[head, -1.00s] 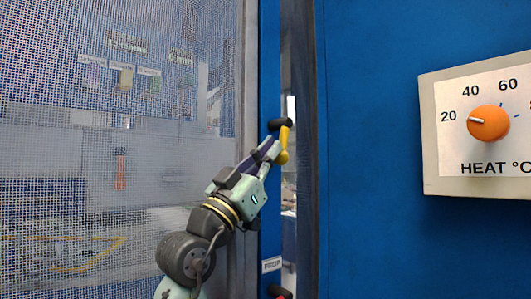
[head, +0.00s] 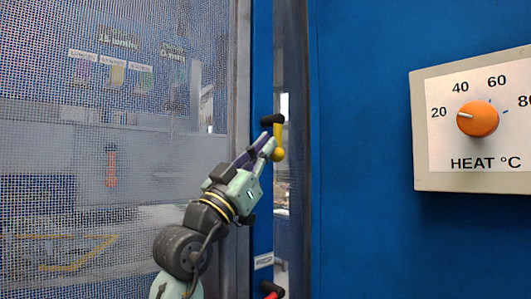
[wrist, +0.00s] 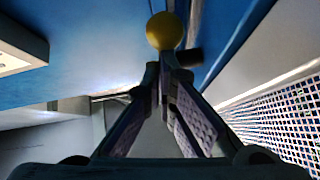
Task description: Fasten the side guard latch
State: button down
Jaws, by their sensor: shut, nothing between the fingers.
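The side guard latch shows in the head view as a yellow handle (head: 278,142) with a round yellow knob at its lower end, hanging down from a dark pivot (head: 271,119) on the blue frame edge. My gripper (head: 270,143) is at the handle, close to the knob, with its fingers pointing up and right. In the wrist view the yellow knob (wrist: 164,31) is just beyond my fingertips (wrist: 166,62). The fingers are shut with nothing between them. I cannot tell whether they touch the handle.
A mesh guard panel (head: 110,215) fills the left side. A blue panel (head: 360,230) on the right carries a heat dial (head: 477,118) with an orange knob. A red and black part (head: 271,289) sits low on the frame. A narrow gap lies between mesh and blue panel.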

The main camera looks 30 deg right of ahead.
notch_tip(320, 180, up, 9)
jog(key=shift+r, duration=0.2)
dwell(0.6)
